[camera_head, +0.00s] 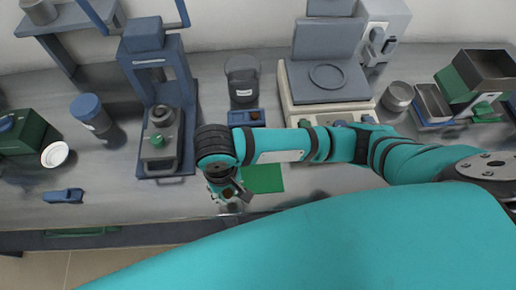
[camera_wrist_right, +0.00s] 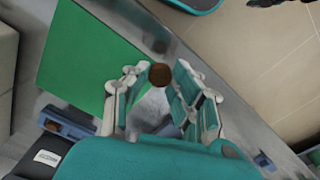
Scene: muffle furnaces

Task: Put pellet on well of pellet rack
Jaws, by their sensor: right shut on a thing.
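A small dark brown pellet (camera_wrist_right: 160,73) shows between the fingertips of my right gripper (camera_wrist_right: 163,85) in the right wrist view. The gripper is shut on it. In the head view my right gripper (camera_head: 230,194) is near the front edge of the bench, just left of a green mat. A small blue block (camera_head: 246,117) with a brown spot on it, which looks like the pellet rack, lies behind the mat; its wells are too small to make out. A blue block also shows at the left of the wrist view (camera_wrist_right: 70,127). I cannot make out my left gripper.
The green mat (camera_head: 262,179) lies flat right of the gripper. A dark beaker (camera_head: 242,78) stands behind the blue block. A blue press (camera_head: 155,60) is left, a beige balance (camera_head: 325,75) right.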

